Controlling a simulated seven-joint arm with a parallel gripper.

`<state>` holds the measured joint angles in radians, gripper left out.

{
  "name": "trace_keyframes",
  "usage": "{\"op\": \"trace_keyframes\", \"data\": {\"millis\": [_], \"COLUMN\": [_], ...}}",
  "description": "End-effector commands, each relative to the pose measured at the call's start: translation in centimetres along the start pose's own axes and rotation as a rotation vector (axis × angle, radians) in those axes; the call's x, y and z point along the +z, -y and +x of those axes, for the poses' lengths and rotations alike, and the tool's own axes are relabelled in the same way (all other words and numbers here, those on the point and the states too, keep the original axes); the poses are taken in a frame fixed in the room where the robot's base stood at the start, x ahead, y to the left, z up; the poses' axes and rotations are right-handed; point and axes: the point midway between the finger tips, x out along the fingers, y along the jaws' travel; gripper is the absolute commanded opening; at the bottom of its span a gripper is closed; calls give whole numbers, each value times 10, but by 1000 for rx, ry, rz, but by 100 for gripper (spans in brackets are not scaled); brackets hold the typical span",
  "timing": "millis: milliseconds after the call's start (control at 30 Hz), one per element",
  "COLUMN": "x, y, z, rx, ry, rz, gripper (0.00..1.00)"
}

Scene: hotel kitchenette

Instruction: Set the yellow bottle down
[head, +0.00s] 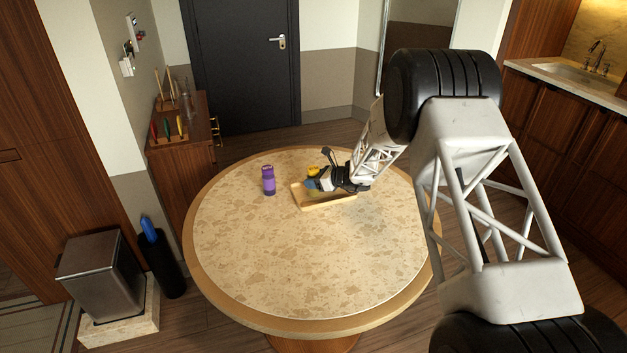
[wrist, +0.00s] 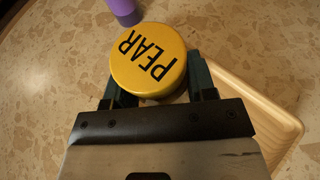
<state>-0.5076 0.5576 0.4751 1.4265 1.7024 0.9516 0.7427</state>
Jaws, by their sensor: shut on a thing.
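The yellow bottle (wrist: 148,60) fills the gap between my fingers in the wrist view, its round top marked PEAR. In the head view its yellow top (head: 314,170) shows just above my gripper (head: 320,183), and its lower part is mostly hidden. My gripper (wrist: 160,84) is shut on the bottle, one finger on each side. The bottle is at the wooden tray (head: 317,205), by its far left part in the head view. I cannot tell whether its base touches anything.
A purple bottle (head: 268,180) stands on the round table (head: 285,255), left of the tray; it also shows at the top of the wrist view (wrist: 124,10). The tray's rim (wrist: 285,118) lies right of my gripper. The table's front and left are clear.

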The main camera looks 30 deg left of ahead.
Motion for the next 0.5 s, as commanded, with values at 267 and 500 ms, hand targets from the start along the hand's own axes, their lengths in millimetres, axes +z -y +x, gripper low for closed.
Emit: {"op": "trace_keyframes", "data": {"millis": [267,500], "x": [0,-2], "y": [0,0], "z": [0,1], "rx": [0,0], "ry": [0,0], "rz": [0,0], "gripper": [22,71]}}
